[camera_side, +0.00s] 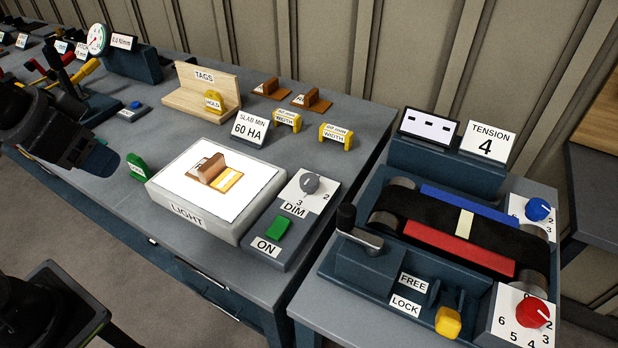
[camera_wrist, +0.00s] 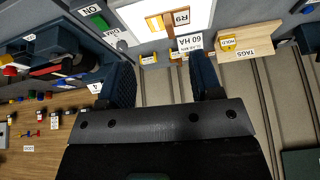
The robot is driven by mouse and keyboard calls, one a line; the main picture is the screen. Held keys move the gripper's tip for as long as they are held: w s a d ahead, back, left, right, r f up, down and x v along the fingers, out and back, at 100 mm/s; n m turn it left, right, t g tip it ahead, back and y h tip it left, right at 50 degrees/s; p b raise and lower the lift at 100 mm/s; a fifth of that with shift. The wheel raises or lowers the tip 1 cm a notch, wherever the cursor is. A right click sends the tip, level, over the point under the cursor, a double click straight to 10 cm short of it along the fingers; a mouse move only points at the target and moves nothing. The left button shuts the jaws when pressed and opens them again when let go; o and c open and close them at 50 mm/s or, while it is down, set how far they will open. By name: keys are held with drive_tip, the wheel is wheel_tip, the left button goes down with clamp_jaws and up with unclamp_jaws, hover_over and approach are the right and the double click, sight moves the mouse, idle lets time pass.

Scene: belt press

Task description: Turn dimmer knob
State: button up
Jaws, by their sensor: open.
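The dimmer knob (camera_side: 310,183) is a small grey knob on a white dial plate with the numbers 2 and 3 and the label DIM. It stands at the right of the light box, behind the green ON switch (camera_side: 277,228). In the wrist view the DIM label (camera_wrist: 112,37) shows near the top, beyond the left finger; the knob itself is too small there to make out clearly. My gripper (camera_side: 103,160) is at the far left of the side view, well away from the knob. In the wrist view its two fingers (camera_wrist: 164,78) stand apart with nothing between them.
The lit light box (camera_side: 222,178) carries a brown-handled piece (camera_side: 212,172). Yellow width gauges (camera_side: 335,135), a 60 HA sign (camera_side: 250,128) and a wooden tag stand (camera_side: 203,92) stand behind. A green block (camera_side: 137,168) sits near my gripper. The belt press (camera_side: 440,225) is at right.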

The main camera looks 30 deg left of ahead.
drive_tip(key=shift+o, duration=0.8)
drive_tip(key=w+d+r+m+g, duration=0.1)
drive_tip(key=w+d+r+m, duration=0.1)
drive_tip(key=w+m, duration=0.3)
drive_tip(key=w+r, duration=0.1)
drive_tip(key=w, duration=0.2)
drive_tip(key=shift+d, duration=0.35)
drive_tip(key=m+g, duration=0.4)
drive_tip(key=m, duration=1.1)
hover_over(309, 178)
wheel_tip(309, 178, down, 11)
wheel_tip(309, 178, down, 13)
drive_tip(key=shift+f, duration=0.1)
drive_tip(key=c, duration=0.9)
